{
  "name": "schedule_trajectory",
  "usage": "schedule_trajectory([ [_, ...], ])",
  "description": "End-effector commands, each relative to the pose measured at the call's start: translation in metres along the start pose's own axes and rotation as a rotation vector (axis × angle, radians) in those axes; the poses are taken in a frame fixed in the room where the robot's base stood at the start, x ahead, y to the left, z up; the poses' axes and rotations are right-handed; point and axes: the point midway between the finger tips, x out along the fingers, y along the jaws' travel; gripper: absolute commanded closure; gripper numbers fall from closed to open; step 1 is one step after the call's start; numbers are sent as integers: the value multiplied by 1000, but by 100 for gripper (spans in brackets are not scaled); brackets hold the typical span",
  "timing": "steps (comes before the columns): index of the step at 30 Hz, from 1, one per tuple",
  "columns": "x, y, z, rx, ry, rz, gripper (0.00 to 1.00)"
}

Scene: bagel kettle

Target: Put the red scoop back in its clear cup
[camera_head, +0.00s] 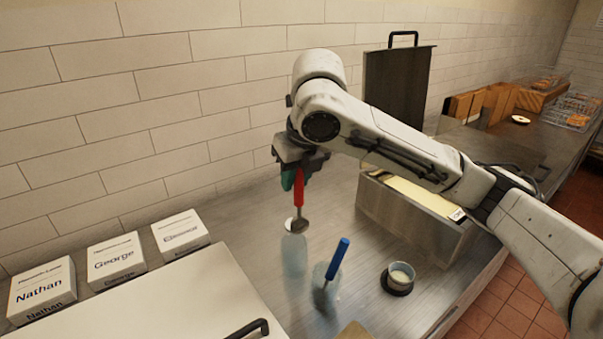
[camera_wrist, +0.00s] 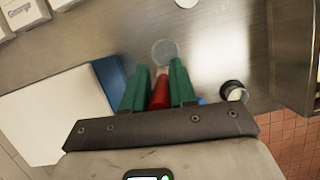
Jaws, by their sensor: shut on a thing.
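My gripper (camera_head: 292,180) is shut on the red scoop (camera_head: 299,192), holding it by its handle. The scoop hangs nearly upright with its metal bowl downward. The clear cup (camera_head: 294,262) stands on the steel counter; in the head view it appears just below the scoop's bowl, and the bowl looks above its rim. In the wrist view, the red handle (camera_wrist: 160,93) is between the green fingers (camera_wrist: 156,85), and the round clear cup (camera_wrist: 164,48) is just beyond it. I cannot tell whether scoop and cup are exactly lined up.
A blue-handled scoop (camera_head: 338,258) stands in another clear cup (camera_head: 322,292) close by. A dark cup with pale contents (camera_head: 398,278) is to its right. A steel box (camera_head: 420,228) stands behind right. Boxes labelled George (camera_head: 115,262) and Nathan (camera_head: 41,290) line the wall.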

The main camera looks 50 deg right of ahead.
Motion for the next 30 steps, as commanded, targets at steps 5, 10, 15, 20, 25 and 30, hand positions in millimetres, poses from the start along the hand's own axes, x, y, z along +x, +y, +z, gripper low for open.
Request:
schedule_trajectory([
  [5, -18, -1, 24, 115, -8, -51, 100],
  [10, -18, -2, 32, 173, -18, -75, 100],
  [15, -13, -2, 31, 184, -20, -80, 100],
  [20, -6, -3, 29, 183, -20, -80, 100],
  [25, 6, -3, 24, 183, -20, -80, 100],
  [30, 21, -3, 19, 183, -21, -79, 100],
])
